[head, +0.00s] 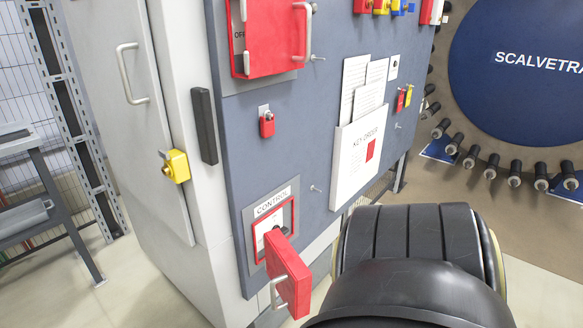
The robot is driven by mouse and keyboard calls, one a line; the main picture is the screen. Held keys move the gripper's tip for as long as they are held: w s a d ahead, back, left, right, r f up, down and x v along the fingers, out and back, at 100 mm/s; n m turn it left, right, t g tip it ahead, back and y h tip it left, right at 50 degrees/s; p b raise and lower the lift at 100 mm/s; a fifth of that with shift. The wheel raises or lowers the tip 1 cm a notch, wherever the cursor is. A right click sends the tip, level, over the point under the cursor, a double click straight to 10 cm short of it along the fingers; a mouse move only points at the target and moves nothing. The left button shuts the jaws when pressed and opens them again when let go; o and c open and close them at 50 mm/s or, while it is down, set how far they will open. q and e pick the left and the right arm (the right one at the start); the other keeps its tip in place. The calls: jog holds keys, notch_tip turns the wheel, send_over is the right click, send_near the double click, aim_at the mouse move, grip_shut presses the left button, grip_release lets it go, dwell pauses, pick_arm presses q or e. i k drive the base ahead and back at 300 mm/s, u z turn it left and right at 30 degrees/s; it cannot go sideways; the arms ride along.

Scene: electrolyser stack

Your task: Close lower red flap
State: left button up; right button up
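The lower red flap (290,276) stands swung open, out from the panel, below the label CONTROL. A pale bar handle (277,293) sits on its outer face. Behind the flap, a red-framed recess (284,215) shows a white plate and a dark knob, partly hidden by the flap. The black rounded part at the lower right is a link of my arm. It is to the right of the flap, with a gap between them in the picture. Neither of my grippers shows.
The upper red flap (275,35) with a pale handle is above. A KEY ORDER document holder (358,156) juts from the grey panel (250,150), with small pegs nearby. A yellow lock (175,166) is on the left cabinet side. Floor shows at the lower left.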

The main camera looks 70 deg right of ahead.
aim_at(288, 273)
jog(key=z, duration=2.1)
